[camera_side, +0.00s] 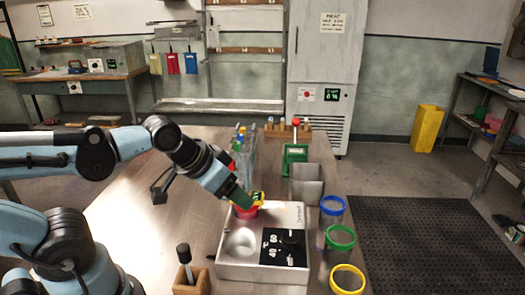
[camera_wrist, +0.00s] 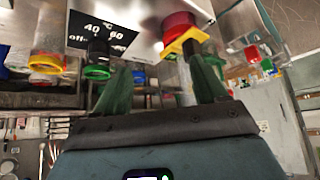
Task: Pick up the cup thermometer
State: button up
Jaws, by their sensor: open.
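My gripper (camera_side: 243,198) reaches down over the back left part of a white box with a dial. In the wrist view my gripper (camera_wrist: 160,70) is open, its two green fingers apart with nothing held between them. A red round piece (camera_wrist: 178,22) with a yellow bracket (camera_wrist: 187,40) is just beyond the right finger. In the side view the red piece (camera_side: 246,212) is under the fingertips, partly hidden. It may be the cup thermometer, but I cannot tell for sure. I cannot tell whether a finger touches it.
The white box (camera_side: 225,268) has an empty round well. Blue, green (camera_side: 341,237) and yellow-rimmed (camera_side: 347,279) buckets stand along its right. A wooden block (camera_side: 190,281) with a black-topped stick stands at front left. Metal containers (camera_side: 306,183) and a green-based device (camera_side: 295,158) stand behind.

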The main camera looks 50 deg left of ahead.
jog(key=c, duration=0.3)
jog(key=shift+c, duration=0.2)
jog(key=m+g, duration=0.7)
jog(key=m, duration=0.2)
send_near(243, 187)
jog(key=shift+w+f, duration=0.15)
jog(key=shift+f, duration=5)
